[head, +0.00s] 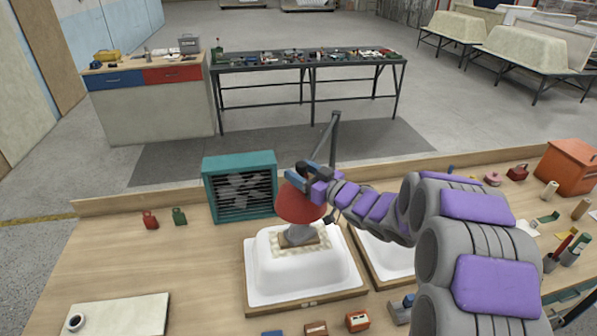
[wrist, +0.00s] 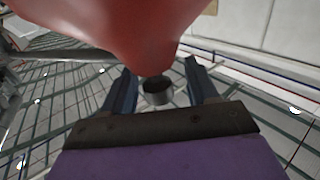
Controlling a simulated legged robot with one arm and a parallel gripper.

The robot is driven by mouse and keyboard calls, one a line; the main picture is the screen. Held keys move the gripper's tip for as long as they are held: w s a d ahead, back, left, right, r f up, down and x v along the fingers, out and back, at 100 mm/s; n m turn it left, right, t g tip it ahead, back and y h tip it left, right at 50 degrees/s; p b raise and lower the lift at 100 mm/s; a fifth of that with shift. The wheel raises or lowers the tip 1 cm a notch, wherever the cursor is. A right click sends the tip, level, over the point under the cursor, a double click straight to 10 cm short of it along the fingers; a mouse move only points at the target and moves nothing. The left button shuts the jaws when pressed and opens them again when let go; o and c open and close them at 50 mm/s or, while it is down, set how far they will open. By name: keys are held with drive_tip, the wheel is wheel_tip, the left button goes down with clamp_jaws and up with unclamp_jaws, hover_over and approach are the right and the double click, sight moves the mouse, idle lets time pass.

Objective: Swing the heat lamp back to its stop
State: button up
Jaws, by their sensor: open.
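The heat lamp has a red shade (head: 298,205) above a white bathtub shell (head: 300,270). A dark jointed lamp arm (head: 334,140) rises behind it. My gripper (head: 303,176) is at the top of the shade in the head view and hides part of it. In the wrist view, the red shade (wrist: 120,28) fills the top. My open gripper (wrist: 163,82) has its two dark fingers on either side of a small grey cylinder (wrist: 157,92). I cannot tell whether they touch it. The lamp's stop cannot be made out.
A grey block on a pale patch (head: 300,237) sits on the shell below the lamp. A teal fan heater (head: 240,187) stands to the left. A second white shell (head: 388,258) is partly behind my arm.

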drive_tip(key=shift+w+a, duration=0.15)
drive_tip(key=shift+w, duration=0.1)
drive_tip(key=shift+w+d+r, duration=0.15)
drive_tip(key=shift+d, duration=0.1)
drive_tip(key=shift+a, duration=0.35)
drive_tip(key=c, duration=0.5)
drive_tip(key=shift+d, duration=0.15)
clamp_jaws()
